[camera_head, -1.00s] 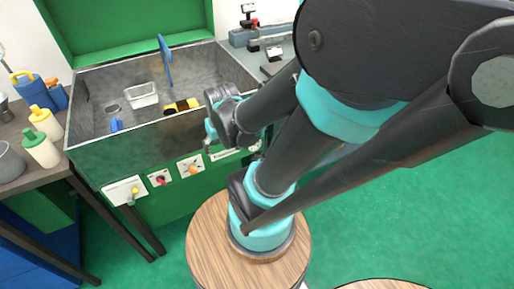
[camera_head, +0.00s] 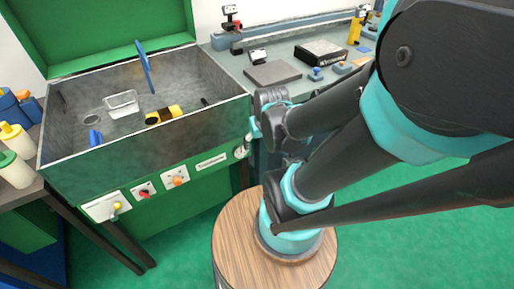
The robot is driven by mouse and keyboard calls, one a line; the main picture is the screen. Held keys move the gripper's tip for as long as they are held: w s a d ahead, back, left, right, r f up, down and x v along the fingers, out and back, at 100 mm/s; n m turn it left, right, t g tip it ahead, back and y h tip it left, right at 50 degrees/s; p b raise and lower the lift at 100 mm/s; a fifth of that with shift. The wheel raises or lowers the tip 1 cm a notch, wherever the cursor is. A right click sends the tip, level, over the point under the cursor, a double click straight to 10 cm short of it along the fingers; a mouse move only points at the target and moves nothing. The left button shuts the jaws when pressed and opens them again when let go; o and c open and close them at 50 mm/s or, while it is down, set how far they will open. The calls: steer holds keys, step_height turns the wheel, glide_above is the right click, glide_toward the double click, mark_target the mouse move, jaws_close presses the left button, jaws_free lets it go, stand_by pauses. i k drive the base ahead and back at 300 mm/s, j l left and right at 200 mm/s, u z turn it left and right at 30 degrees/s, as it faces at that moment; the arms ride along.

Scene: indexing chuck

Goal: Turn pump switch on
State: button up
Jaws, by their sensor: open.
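The green parts washer's front panel carries several controls. A red switch (camera_head: 143,193) sits on a small white plate, with an orange knob (camera_head: 177,181) on a plate to its right. A yellow-tipped lever (camera_head: 116,207) is at the far left. The lettering is too small to tell which is the pump switch. My gripper (camera_head: 247,142) is at the washer's right front corner, in front of a pale round fitting (camera_head: 241,153) and apart from the red and orange controls. Its fingers are small and partly hidden by the wrist; it holds nothing visible.
The metal basin (camera_head: 75,160) holds a clear tray (camera_head: 122,104) and a yellow-black item (camera_head: 163,115). A grey bench (camera_head: 225,62) with tools stands to the right. Bottles (camera_head: 14,168) stand on a table at left. The space before the panel is open.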

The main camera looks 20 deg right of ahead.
mark_target(143, 193)
steer(key=u, duration=1.55)
steer(key=k+l+u, duration=0.2)
steer(key=u, duration=0.25)
steer(key=k+l+u, duration=0.25)
steer(key=u, duration=0.25)
steer(key=k+l+u, duration=0.1)
steer(key=k+l, duration=0.2)
steer(key=k, duration=0.15)
steer(key=k+l+u, duration=0.1)
steer(key=k+l, duration=0.2)
steer(key=k, duration=0.15)
steer(key=k+l+u, duration=0.15)
steer(key=k, duration=0.3)
steer(key=l, duration=0.1)
